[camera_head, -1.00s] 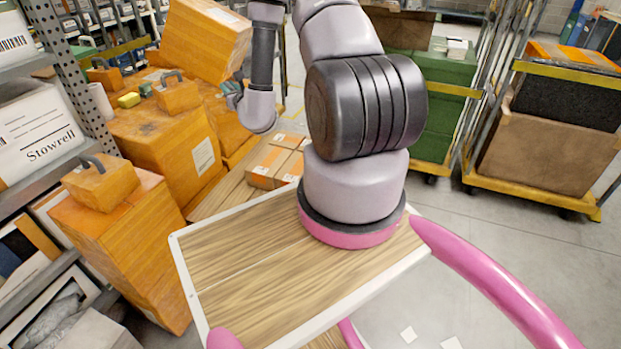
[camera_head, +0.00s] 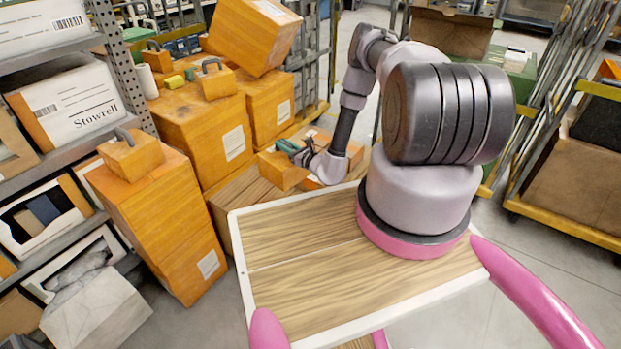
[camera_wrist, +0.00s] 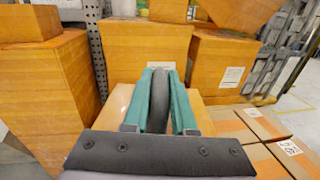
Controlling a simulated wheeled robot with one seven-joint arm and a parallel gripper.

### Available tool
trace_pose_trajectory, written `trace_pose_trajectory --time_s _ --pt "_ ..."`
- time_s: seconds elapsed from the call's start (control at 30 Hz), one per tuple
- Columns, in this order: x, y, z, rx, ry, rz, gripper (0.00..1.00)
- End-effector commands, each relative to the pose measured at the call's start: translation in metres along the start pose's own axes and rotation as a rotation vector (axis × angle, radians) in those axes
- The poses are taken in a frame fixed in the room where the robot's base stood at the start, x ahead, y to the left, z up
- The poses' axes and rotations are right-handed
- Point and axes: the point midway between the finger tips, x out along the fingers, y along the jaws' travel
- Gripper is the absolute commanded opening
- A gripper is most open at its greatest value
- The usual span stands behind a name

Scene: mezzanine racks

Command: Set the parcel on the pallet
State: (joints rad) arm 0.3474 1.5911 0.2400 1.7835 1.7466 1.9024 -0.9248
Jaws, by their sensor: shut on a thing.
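The parcel (camera_head: 282,171) is a small orange box with a dark arched handle. My gripper (camera_head: 289,147) is shut on this handle, which shows between the teal fingers (camera_wrist: 159,100) in the wrist view. The box's top (camera_wrist: 121,101) shows below and beside the fingers. The pallet (camera_head: 234,198) is a low wood-grained platform beyond my own deck. The parcel is over it, in front of large orange boxes and left of flat cartons (camera_head: 322,137). I cannot tell whether its underside touches the pallet.
Tall orange boxes (camera_head: 205,130) stand behind, with a tilted box (camera_head: 252,35) on top. Another orange stack (camera_head: 165,215) with a handled box (camera_head: 131,155) stands at left beside a shelf rack. A wheeled cage cart (camera_head: 575,190) stands at right.

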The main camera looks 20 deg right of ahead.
Motion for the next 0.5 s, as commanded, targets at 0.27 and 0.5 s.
trace_pose_trajectory --time_s 0.27,0.5 --pt "-0.021 0.03 -0.072 -0.014 0.001 0.131 0.0" --pt "-0.028 0.04 -0.101 -0.02 0.002 0.168 0.0"
